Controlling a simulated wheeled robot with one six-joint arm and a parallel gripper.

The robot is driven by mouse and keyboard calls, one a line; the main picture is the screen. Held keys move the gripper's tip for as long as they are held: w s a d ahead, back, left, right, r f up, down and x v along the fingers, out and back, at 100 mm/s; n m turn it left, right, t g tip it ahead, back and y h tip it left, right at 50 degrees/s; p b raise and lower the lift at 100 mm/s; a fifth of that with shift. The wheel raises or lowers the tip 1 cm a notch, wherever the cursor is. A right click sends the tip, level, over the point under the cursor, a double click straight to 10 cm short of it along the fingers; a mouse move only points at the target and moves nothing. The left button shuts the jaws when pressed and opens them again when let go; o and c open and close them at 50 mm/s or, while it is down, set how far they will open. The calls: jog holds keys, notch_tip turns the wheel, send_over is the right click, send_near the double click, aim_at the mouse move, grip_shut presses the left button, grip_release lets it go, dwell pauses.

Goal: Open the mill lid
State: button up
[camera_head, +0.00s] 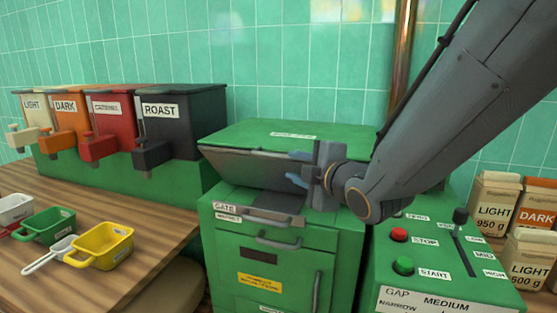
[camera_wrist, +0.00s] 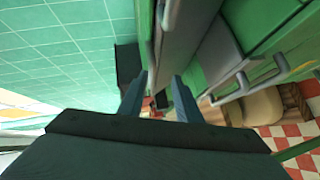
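The mill is the green cabinet (camera_head: 262,232) in the middle of the head view. Its green lid (camera_head: 250,133) lies on top, with a label near its back edge. A grey sloping panel (camera_head: 245,163) shows below the lid's front edge; I cannot tell whether it is part of the lid. My gripper (camera_head: 291,166) is at the front right of the lid, its two blue-grey fingers apart and pointing left. In the wrist view my gripper (camera_wrist: 159,80) shows the fingers apart, with a grey surface beyond them. I cannot tell whether they touch the lid.
Several bean dispensers (camera_head: 172,122) stand at the back left. A yellow scoop (camera_head: 100,246) and other scoops lie on the wooden counter (camera_head: 150,215). A green control box (camera_head: 440,262) with buttons and a lever is at the right, with coffee bags (camera_head: 495,205) beyond it.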

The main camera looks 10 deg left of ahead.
aim_at(276, 156)
jog(key=shift+w+a+r+n+y, duration=0.1)
jog(key=shift+a+r+n+y, duration=0.1)
jog(key=shift+a+r+n, duration=0.3)
jog(key=shift+w+a+r+n+y, duration=0.1)
jog(key=shift+a+n+y, duration=0.1)
jog(key=shift+a, duration=0.45)
jog(key=p+x, duration=0.1)
jog(key=x, duration=0.6)
jog(key=shift+w+a+p, duration=0.1)
jog(key=shift+a+p, duration=0.05)
jog(key=shift+p, duration=0.15)
grip_shut()
